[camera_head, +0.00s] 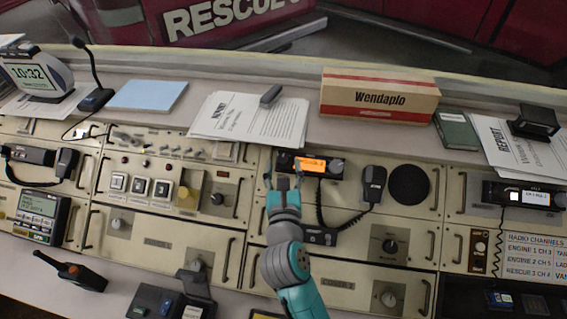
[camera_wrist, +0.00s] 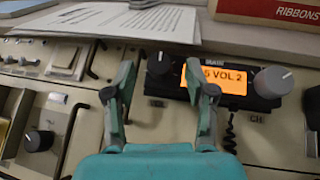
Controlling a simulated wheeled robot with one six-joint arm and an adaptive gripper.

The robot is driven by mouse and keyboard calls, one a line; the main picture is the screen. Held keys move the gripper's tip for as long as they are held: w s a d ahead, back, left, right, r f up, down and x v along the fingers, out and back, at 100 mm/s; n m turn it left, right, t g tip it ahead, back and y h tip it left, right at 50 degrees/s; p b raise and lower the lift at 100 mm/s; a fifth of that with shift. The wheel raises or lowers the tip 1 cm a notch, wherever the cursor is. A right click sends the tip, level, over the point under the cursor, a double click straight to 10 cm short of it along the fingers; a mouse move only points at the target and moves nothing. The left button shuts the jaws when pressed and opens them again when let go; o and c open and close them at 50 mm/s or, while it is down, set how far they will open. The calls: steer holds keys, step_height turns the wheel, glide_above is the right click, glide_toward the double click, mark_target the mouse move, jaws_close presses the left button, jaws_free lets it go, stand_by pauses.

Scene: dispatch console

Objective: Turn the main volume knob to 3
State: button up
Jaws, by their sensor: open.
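The main radio (camera_head: 310,165) is a black unit with a lit orange display. In the wrist view the display (camera_wrist: 222,80) reads "5 VOL 2", its left end partly covered by a finger. A black knob (camera_wrist: 159,64) sits left of the display, and a larger grey knob (camera_wrist: 273,81) marked "CH" sits right of it. My gripper (camera_head: 283,182) is open and empty just in front of the radio's left end. In the wrist view the black knob shows between my fingers (camera_wrist: 160,80), with no contact visible.
A handset (camera_head: 373,184) with a coiled cord hangs right of the radio, beside a round speaker (camera_head: 409,184). Papers (camera_head: 250,120) and a Wendaplo box (camera_head: 379,97) lie on the shelf behind. Another black knob (camera_wrist: 39,141) is on the panel to the left.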

steer(key=shift+w, duration=0.75)
jaws_close()
steer(key=shift+a+m+h, duration=0.15)
steer(key=shift+m+h, duration=0.35)
steer(key=shift+m, duration=0.1)
steer(key=m+h, duration=0.4)
steer(key=m, duration=0.1)
steer(key=shift+a+g+h, duration=0.3)
steer(key=m+g+h, duration=0.2)
steer(key=m, duration=0.1)
steer(key=m+g+h, duration=0.2)
steer(key=m+h, duration=0.1)
steer(key=m, duration=0.1)
steer(key=shift+w+a+r, duration=0.1)
steer(key=shift+w+a, duration=0.1)
steer(key=shift+g+h, duration=0.4)
